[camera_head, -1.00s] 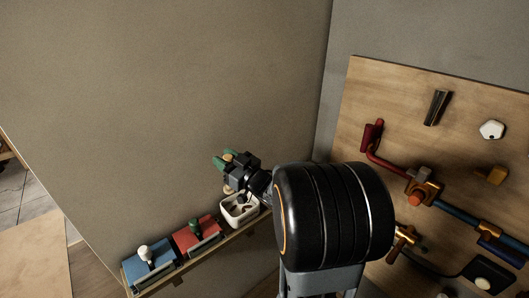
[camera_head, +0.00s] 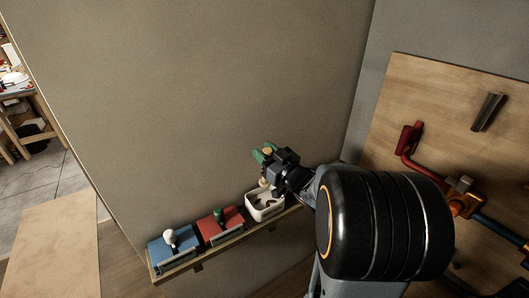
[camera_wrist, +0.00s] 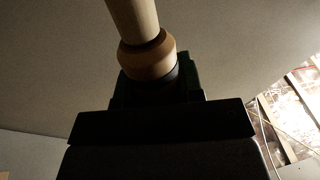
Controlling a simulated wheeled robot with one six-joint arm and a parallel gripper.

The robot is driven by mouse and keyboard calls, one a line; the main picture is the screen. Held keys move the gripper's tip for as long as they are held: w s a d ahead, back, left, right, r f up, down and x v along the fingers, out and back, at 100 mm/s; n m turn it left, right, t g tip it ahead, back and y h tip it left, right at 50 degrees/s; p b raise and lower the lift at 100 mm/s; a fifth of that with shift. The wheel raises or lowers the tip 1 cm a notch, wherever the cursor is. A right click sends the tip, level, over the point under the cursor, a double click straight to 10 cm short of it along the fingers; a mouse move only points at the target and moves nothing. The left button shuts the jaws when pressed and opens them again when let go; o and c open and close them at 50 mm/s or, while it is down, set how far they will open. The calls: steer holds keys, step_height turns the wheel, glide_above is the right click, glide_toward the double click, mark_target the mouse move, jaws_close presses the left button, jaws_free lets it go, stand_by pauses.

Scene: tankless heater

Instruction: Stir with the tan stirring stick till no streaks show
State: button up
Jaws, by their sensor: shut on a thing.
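My gripper (camera_head: 267,154), with green fingertips, is shut on the tan stirring stick (camera_wrist: 135,15). In the wrist view the stick has a rounded tan collar (camera_wrist: 147,57) at the fingers. In the head view a short pale part of the stick (camera_head: 264,182) shows below the gripper, at the back rim of a white tub (camera_head: 266,215). I cannot tell whether its tip is inside the tub. Dark patches show within the tub, but the view is too small to tell whether they are streaks.
The tub stands at the right end of a narrow wooden wall shelf (camera_head: 206,255). A red block (camera_head: 212,224) with a green-topped item and a blue block (camera_head: 160,250) with a white-topped item stand to its left. A wooden board with pipes (camera_head: 440,90) is at right.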

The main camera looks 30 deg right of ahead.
mark_target(264, 186)
steer(key=shift+f+b, duration=4.8)
steer(key=shift+f, duration=0.45)
